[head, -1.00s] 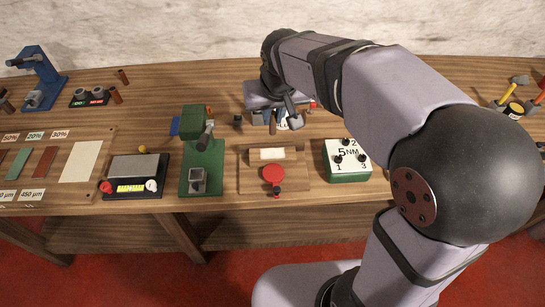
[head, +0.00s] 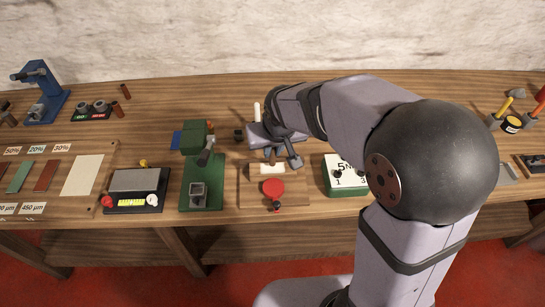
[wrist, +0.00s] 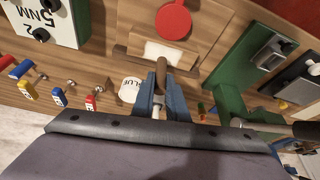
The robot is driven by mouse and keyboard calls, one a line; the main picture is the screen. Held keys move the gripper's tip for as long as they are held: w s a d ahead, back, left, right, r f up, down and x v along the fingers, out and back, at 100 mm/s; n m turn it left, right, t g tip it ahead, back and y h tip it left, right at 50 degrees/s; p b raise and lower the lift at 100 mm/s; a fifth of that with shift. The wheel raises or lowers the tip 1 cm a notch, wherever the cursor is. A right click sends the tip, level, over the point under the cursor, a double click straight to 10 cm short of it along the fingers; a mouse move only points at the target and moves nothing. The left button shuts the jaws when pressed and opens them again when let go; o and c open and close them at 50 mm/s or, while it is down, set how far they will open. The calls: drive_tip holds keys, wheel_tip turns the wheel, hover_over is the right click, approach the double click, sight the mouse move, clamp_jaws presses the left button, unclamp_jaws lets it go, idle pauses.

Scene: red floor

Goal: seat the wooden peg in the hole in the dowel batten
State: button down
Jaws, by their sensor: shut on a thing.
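The wooden peg (wrist: 161,72) is a short brown rod between the blue fingers of my gripper (wrist: 160,94) in the wrist view. My gripper is shut on it, and its free end points toward a pale block, which looks like the dowel batten (wrist: 163,51). In the head view the batten (head: 266,169) lies on a wooden board, with the peg (head: 272,156) just behind it. The peg's end overlaps the batten's near edge in the wrist view. I cannot tell whether they touch. The hole is not visible.
A red disc (head: 273,188) sits in front of the batten. A green press (head: 202,180) stands to the left, and a white-topped 5NM box (head: 343,176) to the right. A glue container (wrist: 130,90) is beside my fingers. Small coloured-handled tools (wrist: 58,96) lie nearby.

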sight(273, 155)
drive_tip(key=shift+f, duration=1.8)
drive_tip(key=shift+f, duration=0.15)
drive_tip(key=shift+f, duration=0.15)
drive_tip(key=c, duration=1.7)
unclamp_jaws()
drive_tip(key=shift+c, duration=0.2)
drive_tip(key=shift+r, duration=0.2)
drive_tip(key=shift+r, duration=0.3)
drive_tip(key=v, duration=1.1)
drive_tip(key=shift+s+r+b, duration=0.15)
drive_tip(key=shift+r+b, duration=0.15)
